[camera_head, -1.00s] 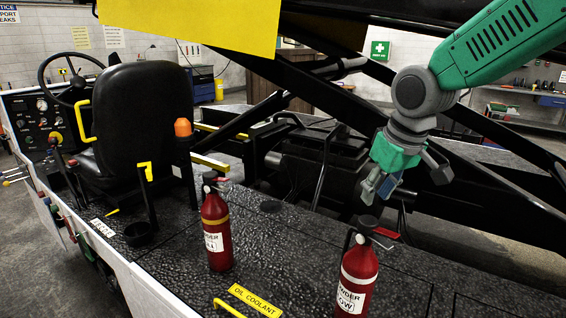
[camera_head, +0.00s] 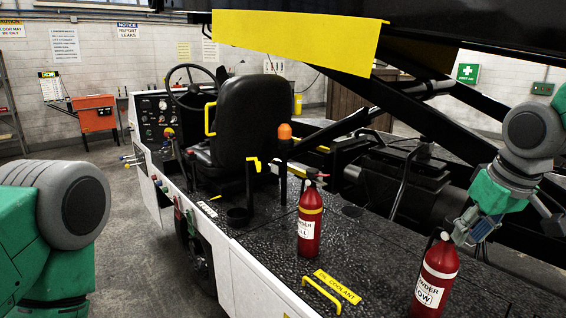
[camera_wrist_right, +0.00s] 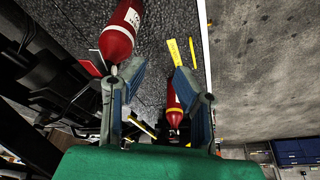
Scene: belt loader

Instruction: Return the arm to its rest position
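My right gripper (camera_head: 472,228) is in the head view at right, just above and behind the top of the right fire extinguisher (camera_head: 436,280). In the right wrist view, the two blue-grey fingers of my right gripper (camera_wrist_right: 158,98) stand apart with nothing held between them. The right extinguisher (camera_wrist_right: 120,35) shows beyond the left finger, and the yellow-banded extinguisher (camera_wrist_right: 173,92) shows farther off, framed between the fingers. My left arm (camera_head: 50,230) enters at the left edge of the head view; its gripper is out of the picture.
The belt loader deck (camera_head: 380,265) carries the yellow-banded extinguisher (camera_head: 310,222) and a yellow handle (camera_head: 322,294). A black seat (camera_head: 245,120) and steering wheel (camera_head: 192,87) stand behind. Dark lift beams (camera_head: 430,125) run behind my right arm. Floor (camera_head: 150,220) is open at left.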

